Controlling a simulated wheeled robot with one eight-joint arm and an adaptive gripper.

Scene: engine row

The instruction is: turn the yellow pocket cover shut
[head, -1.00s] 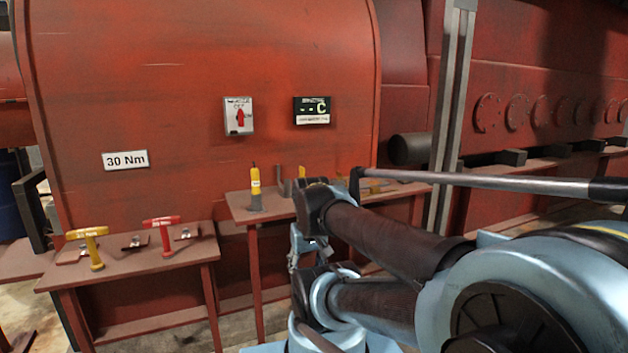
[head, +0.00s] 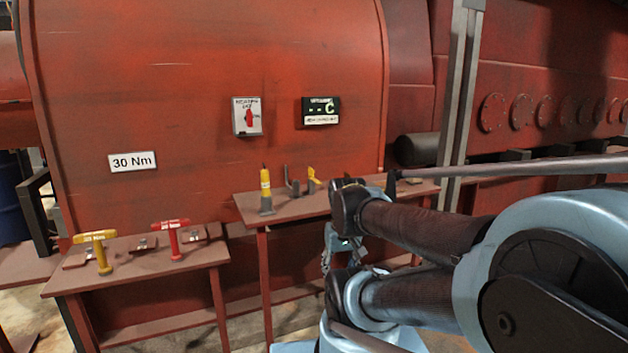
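A small yellow plate (head: 313,180) stands tilted on the back shelf, beside a grey upright bracket (head: 291,181). It looks like the pocket cover, but it is too small for me to tell its hinge or how far it is turned. My gripper (head: 338,254) seems to be the small jointed part hanging below the dark end of my arm, right of and in front of the yellow plate. It is apart from the plate in the picture. Its fingers are too small and overlapped to read. I see nothing held in it.
A yellow cylinder on a grey foot (head: 266,192) stands left on the back shelf (head: 247,209). The front left shelf (head: 140,272) bears a yellow T-handle (head: 97,250) and a red T-handle (head: 172,238). A switch box (head: 247,117) and a display (head: 320,111) are on the red wall.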

